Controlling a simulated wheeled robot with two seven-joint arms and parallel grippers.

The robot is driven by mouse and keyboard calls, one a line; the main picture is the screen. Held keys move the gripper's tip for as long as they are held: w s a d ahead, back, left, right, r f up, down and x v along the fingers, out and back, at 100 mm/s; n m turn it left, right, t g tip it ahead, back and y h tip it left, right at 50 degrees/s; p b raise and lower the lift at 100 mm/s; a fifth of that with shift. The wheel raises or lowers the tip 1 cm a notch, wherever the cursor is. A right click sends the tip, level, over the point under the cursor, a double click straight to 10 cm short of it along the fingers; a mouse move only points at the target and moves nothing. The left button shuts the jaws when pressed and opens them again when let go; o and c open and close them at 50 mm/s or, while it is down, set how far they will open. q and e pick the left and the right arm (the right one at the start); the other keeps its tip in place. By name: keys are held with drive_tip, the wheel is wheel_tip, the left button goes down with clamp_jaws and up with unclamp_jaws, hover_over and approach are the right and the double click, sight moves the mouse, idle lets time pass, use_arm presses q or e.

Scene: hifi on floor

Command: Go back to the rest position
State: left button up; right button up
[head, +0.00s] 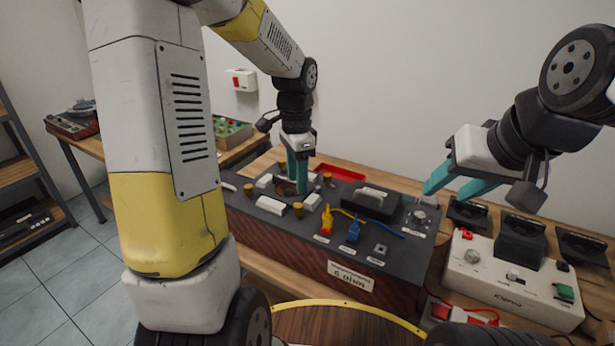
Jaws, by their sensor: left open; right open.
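My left gripper (299,176) has teal fingers pointing down over the left part of a dark panel box (270,226). It is open, and I cannot tell whether its fingertips touch the parts there. My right gripper (451,188) is open in the air above the right end of the same box, its teal fingers pointing left and down. No object shows between its fingers.
A white device (490,287) with knobs and black speaker-like parts stands right of the box. A red tray (341,172) lies behind it. A green-topped box (231,131) and a turntable-like device (75,121) sit at the back left.

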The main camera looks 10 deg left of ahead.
use_arm(q)
drive_tip(key=s+r+n+t+h, duration=0.1)
drive_tip(key=s+r+n+t, duration=0.2)
drive_tip(key=s, duration=0.6)
drive_tip(key=s+r+n+t+h, duration=0.1)
drive_tip(key=s+r+n+t, duration=0.2)
drive_tip(key=s+r+n, duration=0.4)
wheel_tip(320, 180, up, 3)
drive_tip(key=shift+s+d+n, duration=0.15)
drive_tip(key=shift+s+n, duration=0.25)
drive_tip(key=shift+s, duration=0.45)
idle(0.6)
